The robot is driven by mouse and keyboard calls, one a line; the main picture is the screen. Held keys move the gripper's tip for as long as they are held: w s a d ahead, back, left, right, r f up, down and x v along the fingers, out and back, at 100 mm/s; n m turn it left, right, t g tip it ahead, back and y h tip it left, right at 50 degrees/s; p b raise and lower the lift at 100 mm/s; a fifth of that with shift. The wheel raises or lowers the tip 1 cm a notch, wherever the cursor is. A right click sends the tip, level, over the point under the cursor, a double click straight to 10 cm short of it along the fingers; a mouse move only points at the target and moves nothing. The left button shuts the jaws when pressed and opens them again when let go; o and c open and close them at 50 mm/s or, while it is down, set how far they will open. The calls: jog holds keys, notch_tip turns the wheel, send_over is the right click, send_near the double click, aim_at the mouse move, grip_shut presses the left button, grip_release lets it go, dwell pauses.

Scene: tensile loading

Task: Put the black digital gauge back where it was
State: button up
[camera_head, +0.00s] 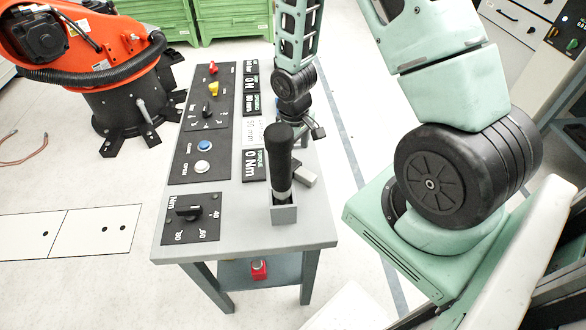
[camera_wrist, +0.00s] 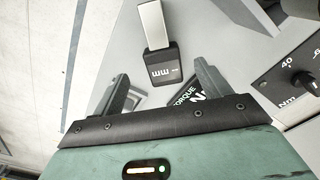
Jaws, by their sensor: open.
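The black digital gauge (camera_wrist: 161,66), marked "mm" and with a silver bar, lies on the grey table in the wrist view. In the head view only its silver part (camera_head: 305,178) shows clearly, behind the upright black handle. My gripper (camera_wrist: 160,78) is open, with one finger on each side of the gauge's black body in the wrist view. I see no contact, and the height gap cannot be told. In the head view my gripper (camera_head: 312,131) is over the table's right side, partly hidden by the handle and my arm.
The black handle (camera_head: 279,155) stands upright in a grey holder (camera_head: 284,214) close to the gauge. Control panels (camera_head: 203,160) with a dial (camera_head: 192,213) and a row of display plates (camera_head: 252,165) fill the table's left and middle. An orange robot (camera_head: 95,45) stands left.

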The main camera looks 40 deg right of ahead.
aim_at(293, 165)
jog(key=shift+a+f+p, duration=0.15)
jog(key=shift+f+p, duration=0.3)
jog(key=shift+f, duration=2.65)
jog(key=c, duration=1.2)
jog(key=shift+c, duration=0.2)
jog(key=shift+r, duration=0.1)
